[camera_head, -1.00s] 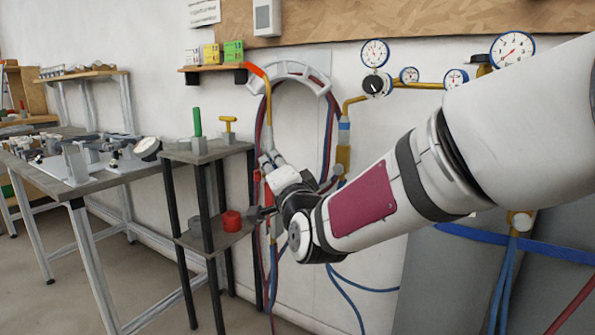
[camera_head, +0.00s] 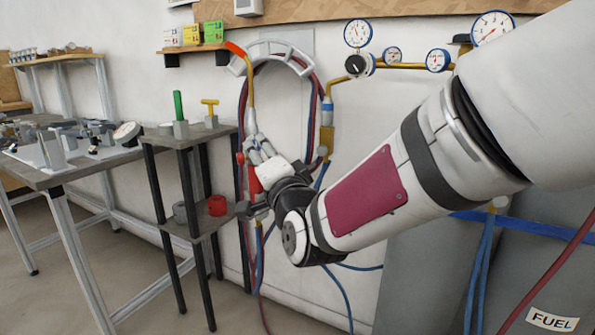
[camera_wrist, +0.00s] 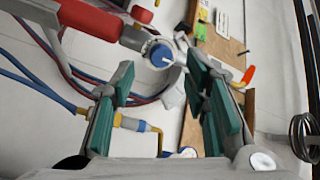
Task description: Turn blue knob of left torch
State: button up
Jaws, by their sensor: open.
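The left torch (camera_head: 251,120) hangs at the wall, with a brass neck, an orange tip and a red handle. My gripper (camera_head: 253,182) is beside its handle and valve area. In the wrist view, the blue knob (camera_wrist: 160,54) with a pale bar across it faces the camera. It lies just beyond the tips of my gripper's teal fingers (camera_wrist: 160,76), roughly between them. The fingers are open and empty, and I see no contact with the knob. The red handle (camera_wrist: 88,18) and a red knob (camera_wrist: 141,14) are close by. In the head view, my arm hides the blue knob.
Red and blue hoses (camera_head: 340,290) hang below. A narrow two-level stand (camera_head: 160,142) is left of my gripper. Grey cabinets (camera_head: 425,270) stand at right.

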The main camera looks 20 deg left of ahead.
jog(key=v, duration=0.7)
jog(key=shift+s+d, duration=0.3)
jog(key=s+d+f+n+g+h, duration=0.15)
jog(key=d+f+g+h, duration=0.35)
jog(key=d, duration=0.9)
jog(key=s+d+f+n+g+h, duration=0.1)
jog(key=s+d+f+h, duration=0.4)
jog(key=d, duration=1)
jog(key=s+d+f+g+h, duration=0.15)
jog(key=s+d+g, duration=0.25)
jog(key=s+d, duration=0.5)
jog(key=s+d+f+g+h, duration=0.15)
jog(key=s+d+g, duration=0.3)
jog(key=s, duration=0.85)
notch_tip(320, 180, up, 37)
jog(key=n+t+p, duration=0.1)
jog(key=t+p, duration=0.4)
jog(key=p, duration=2.9)
jog(key=shift+s+d+h+p, duration=0.3)
jog(key=shift+d+h, duration=0.1)
jog(key=shift+d, duration=0.05)
